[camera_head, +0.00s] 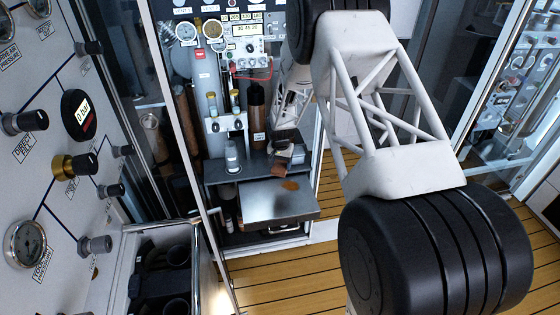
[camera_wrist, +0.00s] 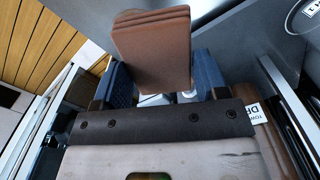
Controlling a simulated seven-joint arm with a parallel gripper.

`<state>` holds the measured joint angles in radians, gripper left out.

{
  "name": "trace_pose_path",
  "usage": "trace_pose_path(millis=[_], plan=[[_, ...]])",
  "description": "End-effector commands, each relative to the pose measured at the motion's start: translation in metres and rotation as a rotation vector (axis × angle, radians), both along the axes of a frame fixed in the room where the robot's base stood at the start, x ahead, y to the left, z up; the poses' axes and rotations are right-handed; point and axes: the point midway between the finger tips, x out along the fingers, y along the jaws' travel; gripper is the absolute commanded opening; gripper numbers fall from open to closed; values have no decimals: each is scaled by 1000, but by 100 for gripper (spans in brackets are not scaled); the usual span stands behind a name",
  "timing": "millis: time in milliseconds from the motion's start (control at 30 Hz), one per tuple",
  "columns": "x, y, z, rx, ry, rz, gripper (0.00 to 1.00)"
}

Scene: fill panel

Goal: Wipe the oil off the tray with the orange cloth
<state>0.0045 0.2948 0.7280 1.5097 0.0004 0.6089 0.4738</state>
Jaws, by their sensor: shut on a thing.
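The orange-brown cloth (camera_head: 279,169) is a folded pad in my gripper (camera_head: 283,152), near the back of the metal tray (camera_head: 255,203). In the wrist view the cloth (camera_wrist: 152,45) stands out between the two blue fingers of my gripper (camera_wrist: 160,78), which are shut on it. A small brown oil patch (camera_head: 291,186) lies on the tray's right part, just below and right of the cloth. I cannot tell whether the cloth touches the tray. The oil does not show clearly in the wrist view.
A brown bottle (camera_head: 256,112) stands behind the tray, left of my gripper. A clear bottle (camera_head: 232,156) stands on the grey shelf at the back left. Gauges and a control box (camera_head: 250,47) are above. The tray's front left is bare.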

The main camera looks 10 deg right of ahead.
Motion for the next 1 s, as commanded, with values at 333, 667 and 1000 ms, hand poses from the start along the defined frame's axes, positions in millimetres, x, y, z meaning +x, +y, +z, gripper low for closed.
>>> trace_pose_path(millis=[333,667,1000], plan=[[-3,-2,-21,0,1,-230,40],[-3,-2,-26,0,0,-307,40],[-3,-2,-27,0,0,-308,40]])
